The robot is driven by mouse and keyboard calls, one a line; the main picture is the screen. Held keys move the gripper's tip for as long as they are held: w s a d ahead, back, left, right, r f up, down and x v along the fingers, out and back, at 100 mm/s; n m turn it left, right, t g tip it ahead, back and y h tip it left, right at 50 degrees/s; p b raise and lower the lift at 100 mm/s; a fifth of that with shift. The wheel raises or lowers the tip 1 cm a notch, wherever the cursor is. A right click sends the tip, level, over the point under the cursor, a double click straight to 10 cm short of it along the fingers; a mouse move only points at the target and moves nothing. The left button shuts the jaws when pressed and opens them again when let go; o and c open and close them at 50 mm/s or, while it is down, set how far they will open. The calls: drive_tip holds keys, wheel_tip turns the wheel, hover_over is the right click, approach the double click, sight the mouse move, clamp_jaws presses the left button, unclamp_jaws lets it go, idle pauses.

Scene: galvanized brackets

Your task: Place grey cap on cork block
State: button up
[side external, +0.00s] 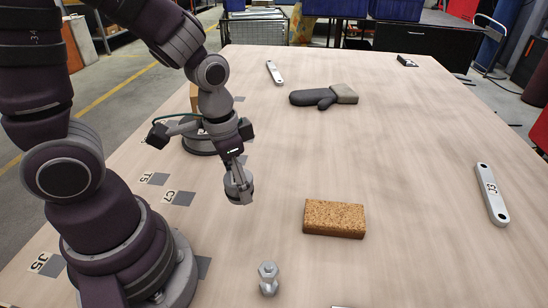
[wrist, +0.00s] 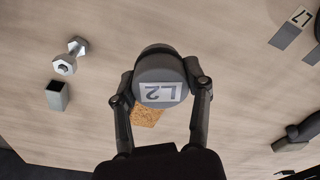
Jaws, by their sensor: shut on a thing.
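The grey cap (wrist: 158,70) is a round, dark grey piece with a white L2 label, and it sits between my fingertips in the wrist view. My gripper (wrist: 161,90) is shut on its sides. In the side view my gripper (side external: 238,180) holds the cap (side external: 240,193) above the table, left of the cork block and apart from it. The cork block (side external: 334,218) is a brown speckled slab lying flat, its top bare. In the wrist view the cap hides most of the cork block (wrist: 147,118).
A metal link (side external: 491,194) lies at right, another (side external: 274,72) at the back. A dark mitt (side external: 318,97) lies behind. The table's middle is clear.

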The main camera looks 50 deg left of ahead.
drive_tip(key=d+m, duration=0.4)
drive_tip(key=d, duration=0.1)
hover_over(337, 213)
drive_tip(key=shift+s+a+f, duration=0.1)
drive_tip(key=shift+s+f, duration=0.1)
drive_tip(key=shift+f, duration=0.25)
drive_tip(key=shift+s+a+f, duration=0.1)
drive_tip(key=shift+s+f, duration=0.1)
drive_tip(key=shift+f, duration=0.25)
drive_tip(key=shift+w+d+f, duration=0.1)
drive_tip(key=shift+w+f, duration=0.05)
drive_tip(key=shift+f, duration=0.75)
drive_tip(key=shift+w+f, duration=0.1)
drive_tip(key=shift+f, duration=0.75)
drive_tip(key=shift+f, duration=0.1)
drive_tip(key=o, duration=1.2)
